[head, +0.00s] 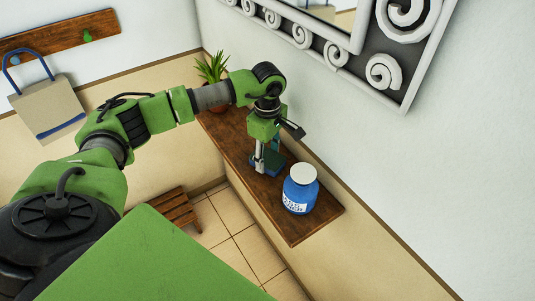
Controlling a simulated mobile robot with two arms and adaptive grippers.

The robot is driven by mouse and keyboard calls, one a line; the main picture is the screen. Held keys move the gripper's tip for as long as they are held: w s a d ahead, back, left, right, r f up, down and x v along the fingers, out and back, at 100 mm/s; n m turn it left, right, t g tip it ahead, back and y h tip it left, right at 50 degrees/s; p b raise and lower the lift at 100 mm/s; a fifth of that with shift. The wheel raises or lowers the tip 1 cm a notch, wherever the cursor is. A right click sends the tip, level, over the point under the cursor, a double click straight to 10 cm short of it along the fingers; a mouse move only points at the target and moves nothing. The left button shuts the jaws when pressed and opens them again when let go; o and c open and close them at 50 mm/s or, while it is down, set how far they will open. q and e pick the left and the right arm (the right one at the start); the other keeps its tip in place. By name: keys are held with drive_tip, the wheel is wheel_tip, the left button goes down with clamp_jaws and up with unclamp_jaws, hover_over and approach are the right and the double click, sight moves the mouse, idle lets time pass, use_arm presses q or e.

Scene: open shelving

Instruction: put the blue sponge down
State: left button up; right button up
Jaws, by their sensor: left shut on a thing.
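The blue sponge (271,168) is at the wooden shelf (305,228), left of a blue jar. My left gripper (266,160) points down over the shelf and is shut on the sponge. The fingers hide part of the sponge. It is low, at or just above the shelf top; I cannot tell whether it touches the wood. My right gripper is not in view.
A blue jar (300,192) with a white lid stands close to the right of the sponge. A potted plant (213,70) stands at the shelf's far end. A framed mirror (385,70) hangs above.

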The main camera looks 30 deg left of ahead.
sight(267, 157)
use_arm(q)
drive_tip(key=shift+f, duration=0.15)
drive_tip(key=o, duration=1.1)
drive_tip(key=shift+c, duration=0.2)
drive_tip(key=shift+r, duration=0.5)
wheel_tip(267, 157, up, 12)
drive_tip(key=b, duration=0.2)
drive_tip(key=shift+f+b, duration=0.25)
drive_tip(key=shift+b, duration=0.15)
